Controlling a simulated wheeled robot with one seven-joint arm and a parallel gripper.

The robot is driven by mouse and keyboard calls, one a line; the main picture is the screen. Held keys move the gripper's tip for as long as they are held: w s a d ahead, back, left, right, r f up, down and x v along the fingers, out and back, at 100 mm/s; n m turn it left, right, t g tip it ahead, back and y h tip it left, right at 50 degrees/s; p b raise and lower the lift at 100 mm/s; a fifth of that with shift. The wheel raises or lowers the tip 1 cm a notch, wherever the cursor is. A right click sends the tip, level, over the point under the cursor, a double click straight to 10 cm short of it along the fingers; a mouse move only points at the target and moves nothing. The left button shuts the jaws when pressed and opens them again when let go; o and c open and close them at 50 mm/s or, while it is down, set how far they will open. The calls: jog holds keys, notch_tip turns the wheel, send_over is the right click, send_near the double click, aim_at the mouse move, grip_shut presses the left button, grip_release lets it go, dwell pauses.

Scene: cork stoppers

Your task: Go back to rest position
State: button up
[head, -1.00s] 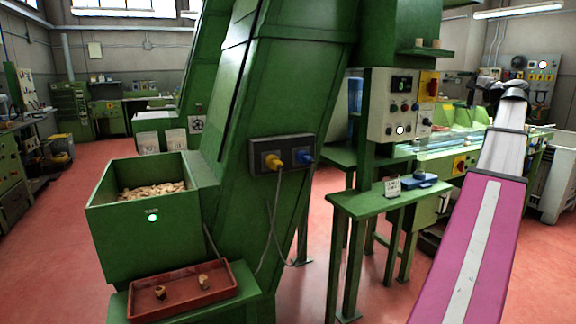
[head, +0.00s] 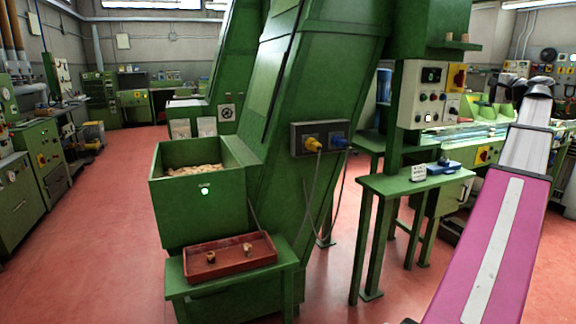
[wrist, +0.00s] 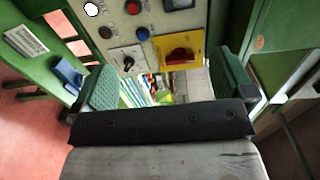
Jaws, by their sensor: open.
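My arm, pink with a white stripe, rises along the right side of the head view. My gripper (head: 532,88) is at its upper end, dark and small there, in front of the background machines. In the wrist view my gripper (wrist: 168,88) shows two green-padded fingers spread wide apart, with nothing between them. Beyond the fingers is a control panel (head: 428,95) with a red switch on a yellow plate (wrist: 181,54), buttons and a black knob. The fingers appear clear of it.
A green bin (head: 200,215) of corks (head: 193,169) stands left of a sloping green conveyor (head: 320,90). A red tray (head: 228,268) below holds two corks. A small green table (head: 400,184) carries a blue object (head: 443,167) and a card. Red floor (head: 95,235) is free at left.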

jog(key=w+a+f+n+g, duration=0.1)
jog(key=a+f+n+g, duration=0.15)
jog(key=a+f, duration=0.85)
jog(key=w+a+f+n+g+h, duration=0.1)
jog(key=w+a+f+g, duration=0.15)
jog(key=a+f, duration=0.85)
jog(key=w+a+f+n+g, duration=0.1)
jog(key=a+f+g, duration=0.35)
jog(key=f, duration=1.35)
jog(key=s+a+f+n+g+h, duration=0.3)
jog(key=s+a+f+n, duration=0.1)
jog(key=s+a+f, duration=0.6)
jog(key=s+a+f+n+g+h, duration=0.2)
jog(key=s+a+f+n, duration=0.3)
jog(key=s+a+f, duration=0.6)
notch_tip(320, 180, down, 6)
jog(key=shift+g+h, duration=0.4)
jog(key=shift+g, duration=0.45)
jog(key=shift+a, duration=0.1)
